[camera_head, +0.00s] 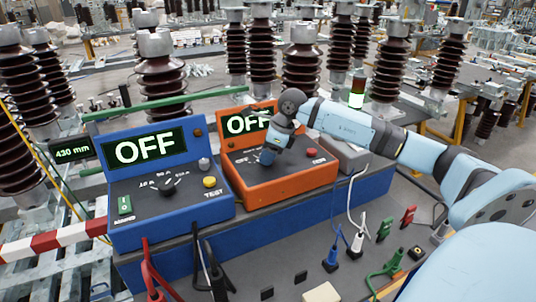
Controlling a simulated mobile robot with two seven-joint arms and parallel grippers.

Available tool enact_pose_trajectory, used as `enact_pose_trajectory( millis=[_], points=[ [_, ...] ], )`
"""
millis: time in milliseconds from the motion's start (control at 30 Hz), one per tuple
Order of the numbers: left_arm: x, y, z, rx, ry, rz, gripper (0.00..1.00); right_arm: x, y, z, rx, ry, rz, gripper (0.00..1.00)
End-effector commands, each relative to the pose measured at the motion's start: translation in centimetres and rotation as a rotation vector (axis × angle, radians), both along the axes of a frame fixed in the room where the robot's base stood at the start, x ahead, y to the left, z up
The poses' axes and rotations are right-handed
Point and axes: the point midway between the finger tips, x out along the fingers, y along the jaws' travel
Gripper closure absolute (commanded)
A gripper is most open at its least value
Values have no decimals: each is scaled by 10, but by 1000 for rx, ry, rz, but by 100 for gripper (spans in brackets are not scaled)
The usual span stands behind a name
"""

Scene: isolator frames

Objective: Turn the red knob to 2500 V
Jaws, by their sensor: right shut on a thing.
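The orange tester (295,186) stands right of the blue tester, with a sloped panel and a display (247,122) reading OFF. My right gripper (266,157) reaches down onto the middle of its dark panel and is shut on the knob there. The knob is mostly hidden by the fingers, so neither its colour nor its pointer setting can be read. A few white scale marks show to the left of the fingers. A red button (311,153) sits at the panel's right. My left gripper is not in view.
The blue tester (172,224) also reads OFF and has a black knob (168,188), a green switch (124,206) and a yellow TEST button (209,182). Cables and plugs (357,243) cover the bench front. A stack light (357,92) and tall brown insulators stand behind.

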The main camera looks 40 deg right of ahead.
Motion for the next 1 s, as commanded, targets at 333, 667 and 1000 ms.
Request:
enact_pose_trajectory(
  millis=[333,667,1000],
  points=[
    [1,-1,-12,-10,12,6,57,0,1,-1,-2,-4,-307,80],
    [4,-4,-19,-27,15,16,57,0,2,-2,-1,-3,-620,80],
    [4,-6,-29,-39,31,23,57,0,3,-1,-1,-3,-933,80]
  ],
)
